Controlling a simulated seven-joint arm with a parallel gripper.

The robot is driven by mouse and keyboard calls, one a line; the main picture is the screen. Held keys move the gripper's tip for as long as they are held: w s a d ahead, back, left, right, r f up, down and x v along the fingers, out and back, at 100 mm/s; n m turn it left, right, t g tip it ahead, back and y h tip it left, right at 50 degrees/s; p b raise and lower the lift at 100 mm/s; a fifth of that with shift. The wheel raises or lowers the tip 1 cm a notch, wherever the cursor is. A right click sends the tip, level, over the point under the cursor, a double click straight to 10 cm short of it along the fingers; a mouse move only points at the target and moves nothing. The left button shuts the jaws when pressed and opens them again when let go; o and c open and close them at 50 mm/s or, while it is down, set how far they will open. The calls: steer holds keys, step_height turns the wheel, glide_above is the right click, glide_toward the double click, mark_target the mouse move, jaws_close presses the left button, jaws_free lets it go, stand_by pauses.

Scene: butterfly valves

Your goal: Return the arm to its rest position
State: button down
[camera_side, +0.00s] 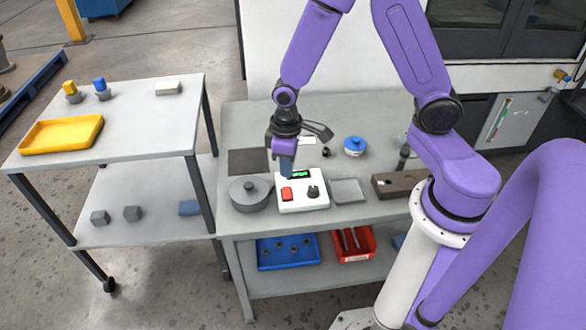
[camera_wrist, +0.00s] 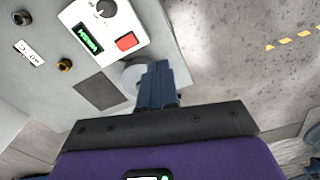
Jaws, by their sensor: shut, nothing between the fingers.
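My arm is purple and reaches over the grey work table from the right in the side view. My gripper (camera_side: 287,170) points down at the white control box, its blue fingers together and empty. In the wrist view the shut fingers (camera_wrist: 158,78) lie in front of a pale round shape. The control box (camera_side: 316,202) has a red button (camera_side: 287,194), a black knob (camera_side: 313,191) and a lit green display (camera_side: 299,174). The box also shows in the wrist view (camera_wrist: 75,18). I cannot tell whether the fingertips touch the box.
A grey tray (camera_side: 348,191), a blue-topped valve (camera_side: 354,146) and a brown block (camera_side: 394,184) lie to the right. A side table (camera_side: 150,130) with a yellow tray (camera_side: 62,134) stands at the left.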

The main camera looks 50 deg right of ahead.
steer(key=s+r+n, duration=0.3)
steer(key=s+r, duration=0.4)
steer(key=s, duration=0.3)
steer(key=s+r+n, duration=0.3)
steer(key=s+r, duration=0.4)
steer(key=s, duration=0.3)
steer(key=shift+r+n, duration=0.35)
steer(key=shift+n, duration=0.05)
